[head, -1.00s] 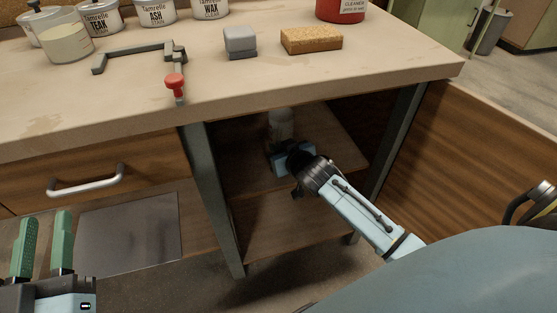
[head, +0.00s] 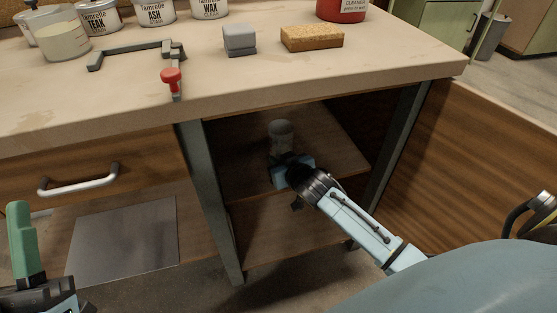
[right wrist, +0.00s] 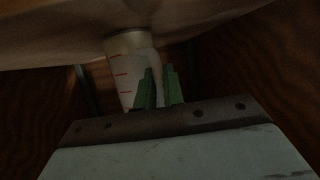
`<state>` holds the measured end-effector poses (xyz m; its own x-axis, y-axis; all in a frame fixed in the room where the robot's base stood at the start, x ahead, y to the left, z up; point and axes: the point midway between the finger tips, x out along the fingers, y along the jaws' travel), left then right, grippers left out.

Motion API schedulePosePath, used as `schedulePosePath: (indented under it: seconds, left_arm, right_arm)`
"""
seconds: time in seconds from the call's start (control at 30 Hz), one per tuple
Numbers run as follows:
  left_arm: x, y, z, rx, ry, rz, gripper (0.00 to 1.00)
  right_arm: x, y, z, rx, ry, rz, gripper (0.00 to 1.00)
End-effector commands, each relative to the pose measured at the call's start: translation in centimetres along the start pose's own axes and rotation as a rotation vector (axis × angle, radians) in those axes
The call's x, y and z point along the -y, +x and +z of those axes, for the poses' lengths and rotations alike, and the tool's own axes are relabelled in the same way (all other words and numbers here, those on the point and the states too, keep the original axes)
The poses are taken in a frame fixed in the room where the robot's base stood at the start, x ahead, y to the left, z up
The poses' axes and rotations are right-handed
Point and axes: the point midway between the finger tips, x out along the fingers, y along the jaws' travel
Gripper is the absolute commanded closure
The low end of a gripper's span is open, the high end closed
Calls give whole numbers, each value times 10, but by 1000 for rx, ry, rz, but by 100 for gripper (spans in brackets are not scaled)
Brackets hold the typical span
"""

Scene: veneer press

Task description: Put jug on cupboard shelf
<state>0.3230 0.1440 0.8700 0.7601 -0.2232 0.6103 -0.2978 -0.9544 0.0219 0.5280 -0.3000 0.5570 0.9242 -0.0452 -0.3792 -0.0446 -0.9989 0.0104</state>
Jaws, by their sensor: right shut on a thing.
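The jug (head: 281,133), pale and translucent, is inside the open cupboard bay, above the upper shelf (head: 335,152). My right gripper (head: 279,158) reaches in from the front right and hides the jug's lower part. In the right wrist view the jug (right wrist: 124,68) shows red measuring marks, and the green fingers (right wrist: 160,88) are shut on its handle side. Whether its base touches the shelf cannot be told. My left gripper (head: 22,242) is at the lower left edge, with only one green finger clearly in view.
The cupboard's dark left post (head: 208,200) and the worktop edge (head: 300,90) frame the opening. A wooden door panel (head: 470,165) stands open at right. A lower shelf (head: 275,225) is bare. A sponge, a grey block and tins stand on the worktop.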

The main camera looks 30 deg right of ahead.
Motion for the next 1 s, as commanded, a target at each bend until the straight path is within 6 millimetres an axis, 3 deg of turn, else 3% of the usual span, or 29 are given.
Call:
schedulePosePath:
  seconds: [0.03,0.17,0.53,0.77,1.0]
  left_arm:
    - [0,0,0,-4,0,0,68]
    - [0,0,0,-4,0,0,68]
    - [0,2,2,23,0,-1,68]
    - [1,3,19,216,-1,-4,68]
    - [9,-14,60,482,15,-22,68]
  right_arm:
    - [0,0,1,1,0,1,86]
    - [0,0,1,0,0,0,69]
    - [0,-5,-2,1,0,-1,68]
    - [0,-34,-4,2,1,0,68]
    - [0,-57,-3,2,2,-1,68]
